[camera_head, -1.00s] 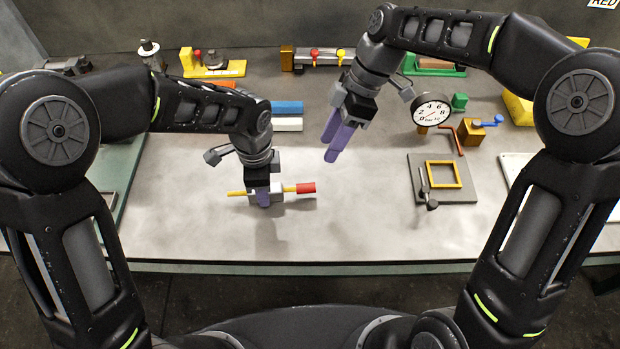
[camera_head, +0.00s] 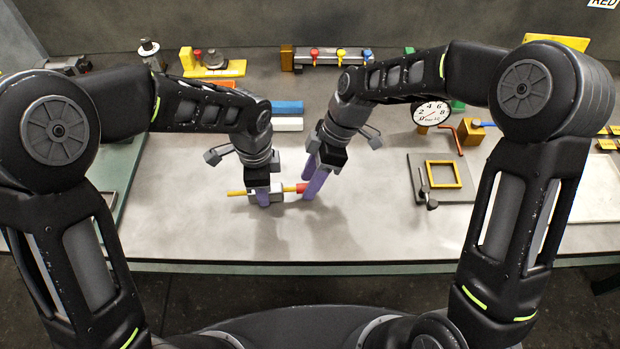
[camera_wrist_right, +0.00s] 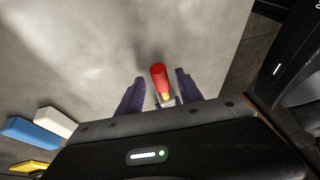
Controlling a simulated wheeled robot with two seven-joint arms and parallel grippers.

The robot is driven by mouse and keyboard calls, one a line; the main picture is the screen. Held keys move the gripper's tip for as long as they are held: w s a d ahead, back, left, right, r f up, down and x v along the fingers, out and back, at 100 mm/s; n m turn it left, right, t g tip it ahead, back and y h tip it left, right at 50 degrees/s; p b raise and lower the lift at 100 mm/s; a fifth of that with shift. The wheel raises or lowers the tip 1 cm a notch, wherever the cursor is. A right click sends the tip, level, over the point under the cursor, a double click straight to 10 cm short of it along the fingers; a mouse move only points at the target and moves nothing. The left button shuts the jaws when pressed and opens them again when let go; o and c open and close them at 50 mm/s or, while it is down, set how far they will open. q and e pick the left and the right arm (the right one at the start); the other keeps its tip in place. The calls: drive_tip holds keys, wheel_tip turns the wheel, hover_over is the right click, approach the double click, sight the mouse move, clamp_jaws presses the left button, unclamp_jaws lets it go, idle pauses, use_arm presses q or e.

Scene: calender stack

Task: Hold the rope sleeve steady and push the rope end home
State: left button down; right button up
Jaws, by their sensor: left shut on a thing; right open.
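The rope sleeve (camera_head: 279,191) is a small pale grey block low over the front middle of the table. My left gripper (camera_head: 263,199) is shut on it from above and hides part of it. The yellow rope (camera_head: 237,193) sticks out of the sleeve to the left, and a short yellow length shows on the right. The rope's red end (camera_head: 301,188) is at the far right. My right gripper (camera_head: 311,188) is open at the red end. In the right wrist view the red end (camera_wrist_right: 158,76) lies between the two purple fingers (camera_wrist_right: 158,95), with visible gaps on both sides.
A blue block (camera_head: 287,107) and a white block (camera_head: 287,124) lie behind the grippers. A dial gauge (camera_head: 431,113) and a grey plate with a yellow frame (camera_head: 443,174) are to the right. The table's front (camera_head: 350,235) is clear.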

drive_tip(key=shift+f, duration=0.15)
drive_tip(key=shift+c, duration=0.2)
clamp_jaws()
idle(1.2)
